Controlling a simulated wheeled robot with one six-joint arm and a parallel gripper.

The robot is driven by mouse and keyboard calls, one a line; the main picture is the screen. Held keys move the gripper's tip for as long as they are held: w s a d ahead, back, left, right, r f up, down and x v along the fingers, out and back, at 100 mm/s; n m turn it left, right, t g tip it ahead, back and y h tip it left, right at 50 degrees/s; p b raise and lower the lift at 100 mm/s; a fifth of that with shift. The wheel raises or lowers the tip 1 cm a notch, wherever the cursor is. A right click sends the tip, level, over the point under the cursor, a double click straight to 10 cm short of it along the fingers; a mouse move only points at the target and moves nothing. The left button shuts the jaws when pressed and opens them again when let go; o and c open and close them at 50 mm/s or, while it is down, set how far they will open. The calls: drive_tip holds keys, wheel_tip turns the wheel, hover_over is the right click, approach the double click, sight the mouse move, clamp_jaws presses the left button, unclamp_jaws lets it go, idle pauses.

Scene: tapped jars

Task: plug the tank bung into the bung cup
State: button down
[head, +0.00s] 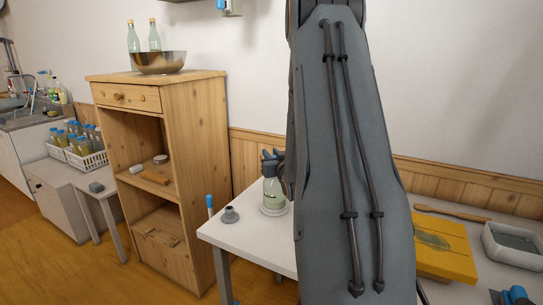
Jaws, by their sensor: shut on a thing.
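My gripper (272,160) shows only in part, as dark jaws at the left edge of my arm, level with the top of a glass jar. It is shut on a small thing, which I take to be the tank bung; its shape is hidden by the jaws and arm. A small grey round piece with a wide base, which looks like the bung cup (231,215), stands upright on the white table, left of the jar and apart from my gripper.
The jar (273,193) of pale liquid stands on a white round base on the white table (232,239). A blue-capped tube (210,205) is at the table's left edge. A wooden cabinet (203,150) stands left. A yellow board (443,248) and a grey tub (513,245) lie right.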

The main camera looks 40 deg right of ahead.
wheel_tip(320, 180, up, 6)
drive_tip(key=p, duration=0.3)
drive_tip(key=shift+r+p, duration=0.15)
drive_tip(key=shift+p, duration=0.2)
